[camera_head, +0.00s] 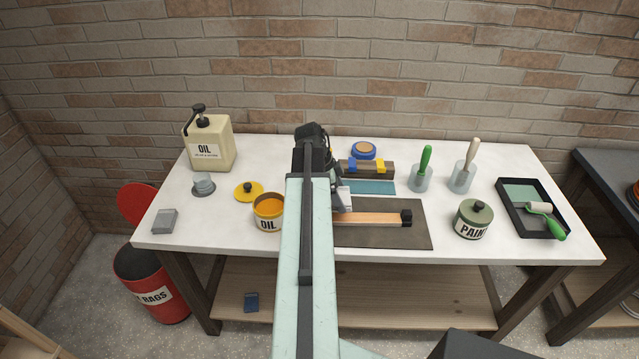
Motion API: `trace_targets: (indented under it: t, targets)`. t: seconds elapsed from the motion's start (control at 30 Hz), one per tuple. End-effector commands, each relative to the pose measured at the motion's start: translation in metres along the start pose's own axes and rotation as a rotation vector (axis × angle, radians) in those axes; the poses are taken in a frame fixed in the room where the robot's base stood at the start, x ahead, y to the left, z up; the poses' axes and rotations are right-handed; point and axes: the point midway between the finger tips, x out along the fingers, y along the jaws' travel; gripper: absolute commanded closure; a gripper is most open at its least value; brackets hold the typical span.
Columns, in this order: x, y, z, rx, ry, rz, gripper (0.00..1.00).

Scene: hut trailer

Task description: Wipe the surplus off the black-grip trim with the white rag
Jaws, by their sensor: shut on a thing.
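The black-grip trim is a wooden strip (370,218) with a black block at its right end, lying on the dark grey mat (385,238). Its left part is hidden behind my arm. My gripper (338,185) is partly hidden by my arm, over the trim's visible left part. It is shut on a small pale piece, the white rag (344,200), which hangs down at the trim. I cannot tell whether the rag touches the wood. Any surplus on the trim is too small to make out.
An open oil tin (268,218), its yellow lid (248,191) and an oil can (210,145) stand left. A blue-clamped block (370,168) lies behind the mat. Brush holders, a paint tin (473,222) and a roller tray (512,222) stand right. A red rag bin (155,290) is on the floor.

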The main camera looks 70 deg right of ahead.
Motion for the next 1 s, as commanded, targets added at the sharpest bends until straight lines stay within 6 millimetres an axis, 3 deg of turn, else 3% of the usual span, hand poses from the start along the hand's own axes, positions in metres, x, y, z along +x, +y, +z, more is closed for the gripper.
trace_targets:
  t: [0.27,0.5,0.77,1.0]
  targets:
    - [-0.005,0.001,0.000,-0.002,0.000,-0.001,0.48]
    - [-0.046,0.013,-0.008,0.015,0.000,0.006,0.48]
    - [-0.029,0.013,0.000,0.015,0.000,0.006,0.48]
    - [0.009,0.013,0.016,0.014,0.000,0.006,0.48]
